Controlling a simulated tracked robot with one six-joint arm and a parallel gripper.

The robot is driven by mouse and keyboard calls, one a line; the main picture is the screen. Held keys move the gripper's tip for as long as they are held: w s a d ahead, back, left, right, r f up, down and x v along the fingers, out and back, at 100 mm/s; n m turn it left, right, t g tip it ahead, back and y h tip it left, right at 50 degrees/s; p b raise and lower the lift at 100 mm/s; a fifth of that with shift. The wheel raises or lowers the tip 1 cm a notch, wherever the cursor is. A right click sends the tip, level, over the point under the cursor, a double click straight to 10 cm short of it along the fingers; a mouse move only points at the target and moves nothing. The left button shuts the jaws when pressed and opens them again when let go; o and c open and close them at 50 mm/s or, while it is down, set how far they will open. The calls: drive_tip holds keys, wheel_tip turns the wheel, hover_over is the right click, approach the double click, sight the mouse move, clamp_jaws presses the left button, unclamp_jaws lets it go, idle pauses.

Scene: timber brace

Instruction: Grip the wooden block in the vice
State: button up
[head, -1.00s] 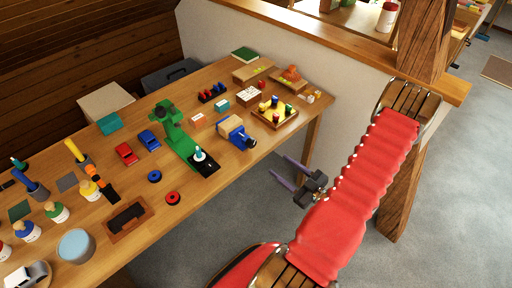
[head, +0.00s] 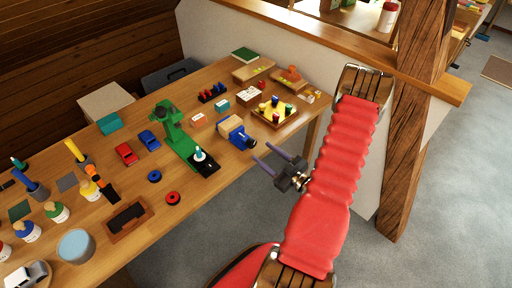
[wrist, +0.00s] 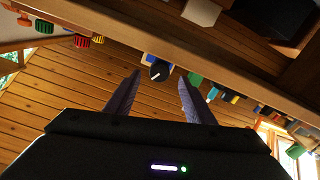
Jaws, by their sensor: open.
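The blue vice (head: 241,138) stands near the right front edge of the workbench. A tan wooden block (head: 229,124) shows at the vice's left side; I cannot tell how tightly the jaws hold it. My gripper (head: 261,151) is open and empty, just right of the vice, its two purple-grey fingers pointing left towards it. In the wrist view a round dark knob with a blue part behind it (wrist: 159,71), which looks like the vice's end, appears between my fingertips (wrist: 160,76), farther off. The block cannot be made out there.
The wooden workbench (head: 225,185) holds a green stand (head: 175,130) left of the vice and a tray of coloured pieces (head: 274,112) behind it to the right. Small boxes stand behind the vice. A timber post (head: 412,130) rises right of my arm. The floor in front is clear.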

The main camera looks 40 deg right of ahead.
sight(254, 145)
drive_tip(key=shift+w+a, duration=0.1)
drive_tip(key=shift+w, duration=2.5)
drive_tip(key=shift+c, duration=0.2)
drive_tip(key=c, duration=1)
